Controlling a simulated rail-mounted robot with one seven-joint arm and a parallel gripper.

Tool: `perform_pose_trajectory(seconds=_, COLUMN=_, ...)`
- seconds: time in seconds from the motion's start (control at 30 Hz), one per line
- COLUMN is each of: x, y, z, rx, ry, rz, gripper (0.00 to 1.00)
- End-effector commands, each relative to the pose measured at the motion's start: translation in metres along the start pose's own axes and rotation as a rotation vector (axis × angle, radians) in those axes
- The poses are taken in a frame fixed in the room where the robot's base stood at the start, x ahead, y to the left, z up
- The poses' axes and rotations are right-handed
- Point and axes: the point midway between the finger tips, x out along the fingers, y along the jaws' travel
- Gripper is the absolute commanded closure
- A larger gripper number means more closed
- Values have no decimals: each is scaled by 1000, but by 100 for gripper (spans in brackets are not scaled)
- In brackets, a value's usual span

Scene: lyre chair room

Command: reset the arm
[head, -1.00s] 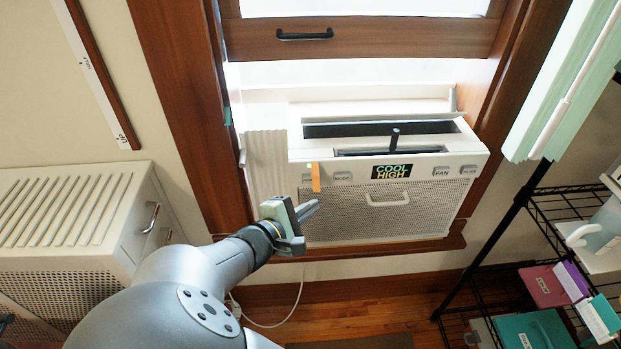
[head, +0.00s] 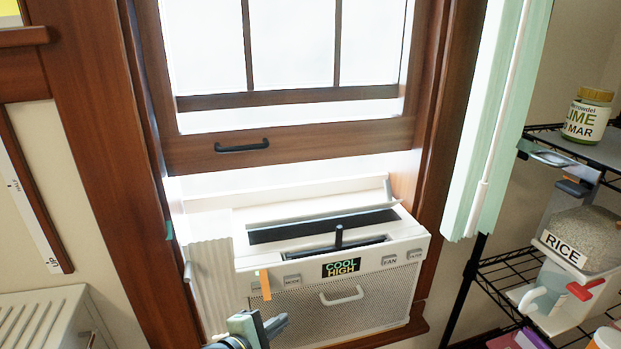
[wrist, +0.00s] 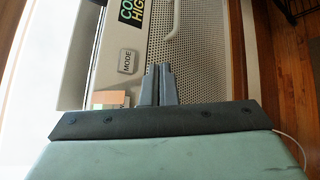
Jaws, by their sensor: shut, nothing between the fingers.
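My gripper (head: 274,325) is at the bottom edge of the head view, in front of the lower left part of the window air conditioner. Its two fingers are together with nothing between them. In the wrist view my gripper (wrist: 157,85) points at the front of the air conditioner, near the MODE button (wrist: 129,62). Most of my arm is below the head view's edge. I cannot tell how far the fingertips are from the front grille.
The air conditioner (head: 297,288) shows COOL HIGH and sits in a wooden window frame. A white slatted cabinet (head: 35,318) stands at lower left.

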Motion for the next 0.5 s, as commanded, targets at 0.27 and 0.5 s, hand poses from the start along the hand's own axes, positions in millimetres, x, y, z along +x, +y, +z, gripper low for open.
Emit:
perform_pose_trajectory(seconds=0.27, x=56, y=-71, z=114, rx=298, ry=-184, rz=-584, gripper=100)
perform_pose_trajectory(seconds=0.5, x=41, y=-110, z=188, rx=637, ry=-262, rz=-991, gripper=100)
